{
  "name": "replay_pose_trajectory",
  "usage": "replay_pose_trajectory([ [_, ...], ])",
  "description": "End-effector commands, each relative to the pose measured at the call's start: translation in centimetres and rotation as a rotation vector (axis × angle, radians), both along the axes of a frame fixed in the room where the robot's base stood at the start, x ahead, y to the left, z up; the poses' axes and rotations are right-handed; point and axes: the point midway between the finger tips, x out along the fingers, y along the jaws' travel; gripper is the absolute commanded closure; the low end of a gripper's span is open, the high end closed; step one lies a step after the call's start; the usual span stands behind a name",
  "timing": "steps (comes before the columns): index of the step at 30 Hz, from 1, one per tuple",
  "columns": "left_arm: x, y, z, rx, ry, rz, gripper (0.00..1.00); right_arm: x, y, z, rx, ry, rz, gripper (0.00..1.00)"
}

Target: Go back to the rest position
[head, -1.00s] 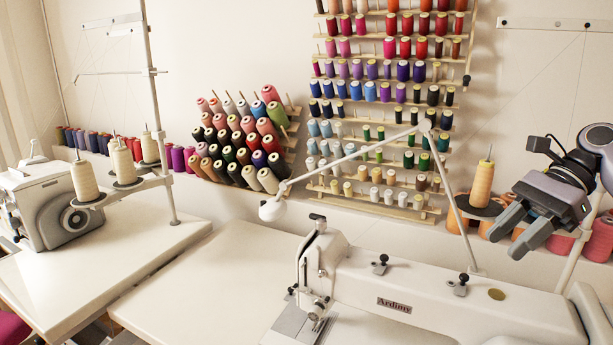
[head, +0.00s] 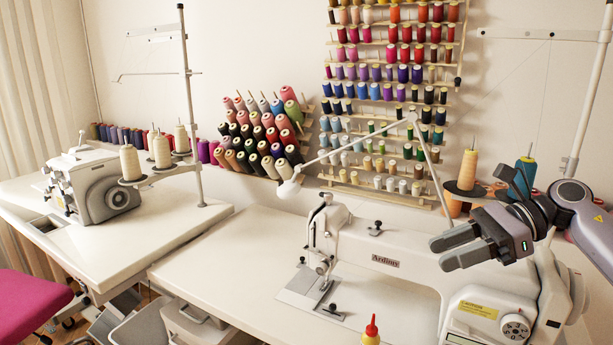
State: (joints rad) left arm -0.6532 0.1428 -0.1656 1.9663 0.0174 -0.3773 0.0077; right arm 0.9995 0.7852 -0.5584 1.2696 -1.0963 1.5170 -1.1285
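My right gripper (head: 440,254) comes in from the right in the head view, over the head of the white Ardimy sewing machine (head: 395,272). Its two dark fingers point left and lie one behind the other with a narrow gap. Nothing shows between them. Whether the fingers touch the machine cannot be told from this view; they seem to be above it. My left gripper and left arm are not in view.
A thread stand with a peach cone (head: 468,171) and a teal cone (head: 525,171) is close behind my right gripper. A red-tipped bottle (head: 371,332) stands at the front. An overlocker (head: 100,190) is at left, a magenta chair (head: 28,305) below it. The middle tabletop (head: 225,262) is clear.

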Motion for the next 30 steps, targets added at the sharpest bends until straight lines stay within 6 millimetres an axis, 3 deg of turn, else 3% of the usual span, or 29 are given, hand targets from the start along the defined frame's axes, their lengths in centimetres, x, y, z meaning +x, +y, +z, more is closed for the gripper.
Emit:
replay_pose_trajectory([
  [1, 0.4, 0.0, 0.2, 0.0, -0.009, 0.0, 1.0, 0.2, 2.0, -0.4, 0.077, 0.018, -0.029, 0.6],
  [6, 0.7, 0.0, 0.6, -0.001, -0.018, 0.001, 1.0, 0.9, 7.1, -0.1, 0.37, 0.117, -0.171, 0.6],
  [12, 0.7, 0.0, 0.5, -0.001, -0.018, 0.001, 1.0, 1.4, 10.1, 0.4, 0.727, 0.318, -0.363, 0.6],
  [20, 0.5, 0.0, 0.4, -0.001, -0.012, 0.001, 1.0, 1.8, 9.3, -1.0, 1.178, 0.686, -0.661, 0.6],
  [26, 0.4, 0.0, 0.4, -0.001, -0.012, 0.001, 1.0, 1.0, 6.7, -5.0, 1.492, 1.019, -0.931, 0.6],
  [30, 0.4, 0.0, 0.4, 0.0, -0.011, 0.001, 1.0, -0.8, 4.6, -9.3, 1.687, 1.265, -1.147, 0.6],
])
